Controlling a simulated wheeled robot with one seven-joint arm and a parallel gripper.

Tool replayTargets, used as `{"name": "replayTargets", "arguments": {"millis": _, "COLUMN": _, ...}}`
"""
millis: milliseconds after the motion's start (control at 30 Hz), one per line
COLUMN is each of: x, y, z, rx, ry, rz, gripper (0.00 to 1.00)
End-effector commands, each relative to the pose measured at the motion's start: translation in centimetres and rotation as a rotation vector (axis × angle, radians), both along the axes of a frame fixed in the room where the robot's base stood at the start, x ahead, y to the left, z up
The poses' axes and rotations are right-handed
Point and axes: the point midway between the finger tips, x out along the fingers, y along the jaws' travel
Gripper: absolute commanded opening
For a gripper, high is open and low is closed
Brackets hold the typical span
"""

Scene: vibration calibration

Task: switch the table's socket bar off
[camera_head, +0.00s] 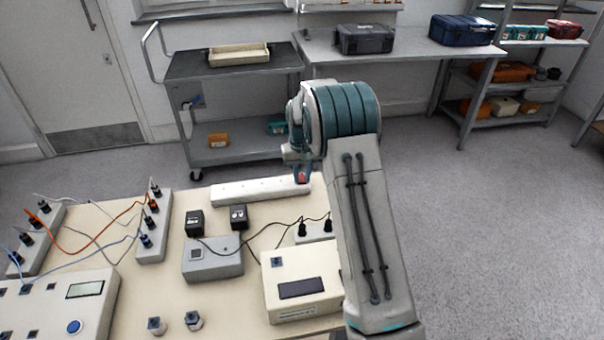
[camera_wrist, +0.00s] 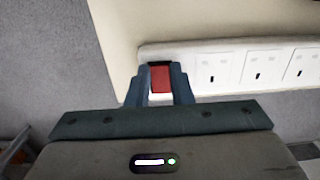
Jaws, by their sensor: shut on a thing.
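The white socket bar (camera_head: 255,190) lies along the far edge of the table (camera_head: 165,290). In the wrist view the bar (camera_wrist: 230,50) runs off to the right with a row of sockets. At its left end is a red rocker switch (camera_wrist: 160,79) with a black part at its far edge; the red also shows in the head view (camera_head: 303,178). My gripper (camera_wrist: 159,88) is at this end, its two blue-grey fingers on either side of the switch and shut on it. Whether the switch is on or off cannot be told.
Two black adapters (camera_head: 194,223) stand by a grey box (camera_head: 212,262). A cream box with a dark display (camera_head: 300,286) and a smaller socket strip (camera_head: 314,233) with plugs are near my arm. Connector strips (camera_head: 152,230) with cables stand at left. A cart (camera_head: 235,110) stands behind.

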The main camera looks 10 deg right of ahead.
Motion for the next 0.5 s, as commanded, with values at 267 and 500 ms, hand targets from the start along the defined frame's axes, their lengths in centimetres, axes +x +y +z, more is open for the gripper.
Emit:
{"name": "replayTargets", "arguments": {"millis": 267, "x": 0.53, "y": 0.01, "z": 0.67, "rx": 0.0, "ry": 0.132, "rz": 0.0, "gripper": 0.0}}
{"name": "replayTargets", "arguments": {"millis": 500, "x": 0.77, "y": 0.04, "z": 0.49, "rx": 0.001, "ry": 0.219, "rz": 0.001, "gripper": 0.0}}
